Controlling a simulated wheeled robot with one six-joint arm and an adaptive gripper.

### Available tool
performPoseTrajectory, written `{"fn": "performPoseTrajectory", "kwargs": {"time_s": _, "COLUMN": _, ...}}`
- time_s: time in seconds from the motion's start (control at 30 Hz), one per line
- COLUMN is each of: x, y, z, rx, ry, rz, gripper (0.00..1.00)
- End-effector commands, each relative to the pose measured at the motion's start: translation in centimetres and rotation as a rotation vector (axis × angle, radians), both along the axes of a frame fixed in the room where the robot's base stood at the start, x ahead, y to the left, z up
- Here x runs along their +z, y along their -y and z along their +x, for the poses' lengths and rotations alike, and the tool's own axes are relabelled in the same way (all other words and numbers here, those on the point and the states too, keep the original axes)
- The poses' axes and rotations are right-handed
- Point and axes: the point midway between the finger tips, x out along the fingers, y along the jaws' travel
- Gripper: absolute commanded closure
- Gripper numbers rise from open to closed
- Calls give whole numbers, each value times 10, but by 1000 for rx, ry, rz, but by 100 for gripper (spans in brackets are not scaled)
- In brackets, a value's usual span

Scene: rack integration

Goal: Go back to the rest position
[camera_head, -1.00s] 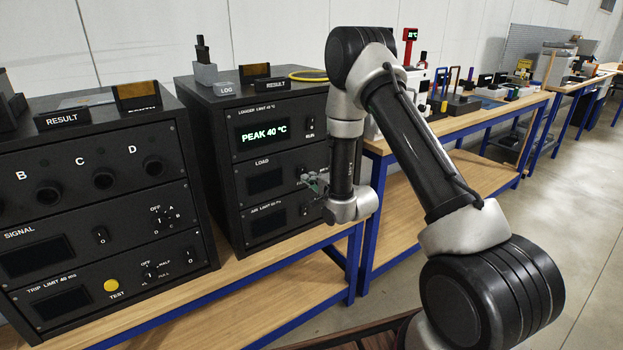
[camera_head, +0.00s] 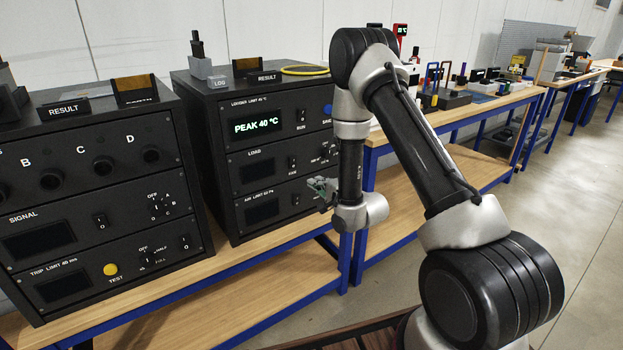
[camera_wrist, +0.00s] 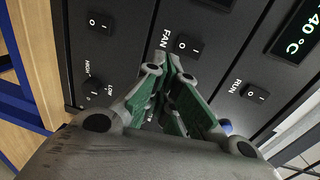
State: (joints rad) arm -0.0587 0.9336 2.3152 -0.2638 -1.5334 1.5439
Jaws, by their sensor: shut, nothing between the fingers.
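My gripper (camera_head: 322,188) is in front of the right black rack unit (camera_head: 232,170) in the head view, at the lower right of its front. In the wrist view my gripper (camera_wrist: 168,78) has its green-padded fingers drawn together, with nothing held. A panel with a FAN switch (camera_wrist: 187,47) and a RUN switch (camera_wrist: 256,92) lies beyond the fingertips. I cannot see contact with it. The unit's green display (camera_head: 258,126) reads PEAK 40 °C. My arm is bent, with the forearm hanging down.
A second black unit (camera_head: 110,215) with B, C and D sockets stands at left. Both units stand on a wooden bench (camera_head: 270,265) with blue legs. A yellow ring (camera_head: 305,70) lies on the right unit. Another bench (camera_head: 470,122) holds several items. Floor (camera_head: 560,190) is open at right.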

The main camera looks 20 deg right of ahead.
Motion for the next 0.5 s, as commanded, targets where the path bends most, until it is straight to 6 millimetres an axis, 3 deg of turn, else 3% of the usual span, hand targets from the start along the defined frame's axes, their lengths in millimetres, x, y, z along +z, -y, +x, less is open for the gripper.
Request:
{"fn": "performPoseTrajectory", "kwargs": {"time_s": 0.2, "x": -6, "y": 11, "z": -32, "rx": 0, "ry": -2, "rz": 0, "gripper": 100}}
{"fn": "performPoseTrajectory", "kwargs": {"time_s": 0.5, "x": -8, "y": 15, "z": -45, "rx": 5, "ry": 8, "rz": -31, "gripper": 100}}
